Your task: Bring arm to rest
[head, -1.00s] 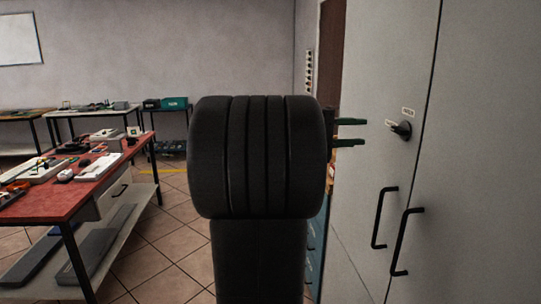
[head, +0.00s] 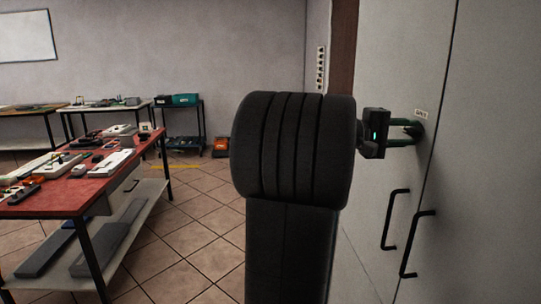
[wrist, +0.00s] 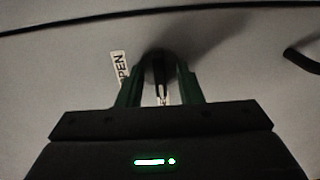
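My gripper (head: 404,132) is at the grey cabinet front, at the dark rotary knob (head: 418,131). In the wrist view its two green fingers (wrist: 160,88) stand apart, one on each side of the knob (wrist: 158,66). A gap shows between each finger and the knob's narrow grip, so the gripper looks open around it. Whether a fingertip touches the knob is hard to tell in the shadow. My own dark arm hides part of the head view.
The cabinet door (head: 385,80) fills the right side, with two black bar handles (head: 395,220) below the knob. A small label (wrist: 120,70) reading "OPEN" sits beside the knob. A red-topped workbench (head: 80,190) stands left, with open tiled floor between.

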